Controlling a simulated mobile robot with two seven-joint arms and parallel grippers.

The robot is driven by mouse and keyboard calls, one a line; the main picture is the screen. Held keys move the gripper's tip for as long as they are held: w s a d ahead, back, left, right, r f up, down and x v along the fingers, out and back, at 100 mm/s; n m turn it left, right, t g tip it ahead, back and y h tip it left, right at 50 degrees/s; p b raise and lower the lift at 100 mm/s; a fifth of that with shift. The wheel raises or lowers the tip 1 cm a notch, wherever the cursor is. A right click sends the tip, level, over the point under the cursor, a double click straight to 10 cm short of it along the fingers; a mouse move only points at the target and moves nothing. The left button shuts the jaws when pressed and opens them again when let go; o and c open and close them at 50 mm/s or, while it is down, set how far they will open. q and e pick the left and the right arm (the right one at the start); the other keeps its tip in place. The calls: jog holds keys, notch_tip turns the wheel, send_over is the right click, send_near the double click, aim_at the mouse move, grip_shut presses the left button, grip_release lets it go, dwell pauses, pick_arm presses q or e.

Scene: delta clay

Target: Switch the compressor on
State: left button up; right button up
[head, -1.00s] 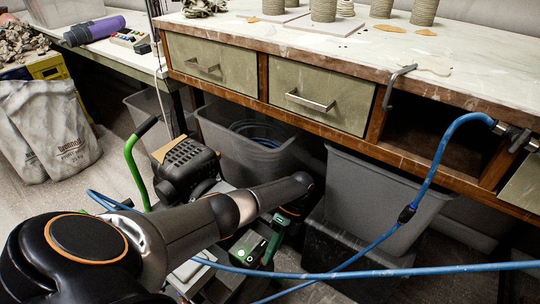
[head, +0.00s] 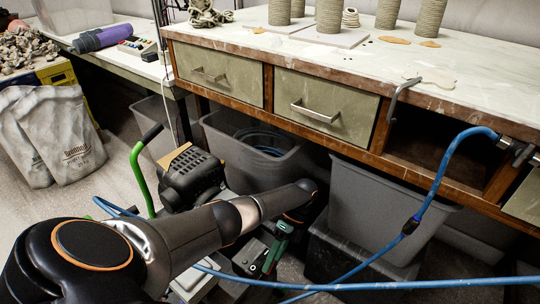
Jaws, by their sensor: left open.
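The compressor (head: 192,180) stands on the floor left of centre, with a black ribbed motor and a green handle (head: 139,175) with a black grip. My left arm crosses in front of it and hides much of its lower part. My left gripper (head: 271,257) points down at the arm's far end, low and right of the motor. It is open, beside a dark and green part low on the compressor. I cannot tell whether the fingers touch this part. The switch itself does not show clearly. My right gripper is out of view.
A workbench (head: 350,75) with drawers overhangs the back. Grey bins (head: 375,205) stand under it, right of my gripper. A blue hose (head: 436,185) hangs from the bench and crosses the floor at lower right. Sacks (head: 55,140) lean at the left.

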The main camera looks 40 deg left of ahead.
pick_arm(q)
jog(key=r, duration=0.1)
jog(key=r+p, duration=0.2)
jog(key=shift+s+d+r, duration=0.1)
jog(key=shift+s+r, duration=0.1)
jog(key=shift+s, duration=0.1)
pick_arm(e)
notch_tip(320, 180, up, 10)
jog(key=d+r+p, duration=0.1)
jog(key=p, duration=0.6)
pick_arm(q)
jog(key=s+d+r+p, duration=0.4)
jog(key=s+d+r, duration=0.4)
jog(key=s, duration=0.2)
jog(key=shift+d+r, duration=0.25)
jog(key=shift+d, duration=0.15)
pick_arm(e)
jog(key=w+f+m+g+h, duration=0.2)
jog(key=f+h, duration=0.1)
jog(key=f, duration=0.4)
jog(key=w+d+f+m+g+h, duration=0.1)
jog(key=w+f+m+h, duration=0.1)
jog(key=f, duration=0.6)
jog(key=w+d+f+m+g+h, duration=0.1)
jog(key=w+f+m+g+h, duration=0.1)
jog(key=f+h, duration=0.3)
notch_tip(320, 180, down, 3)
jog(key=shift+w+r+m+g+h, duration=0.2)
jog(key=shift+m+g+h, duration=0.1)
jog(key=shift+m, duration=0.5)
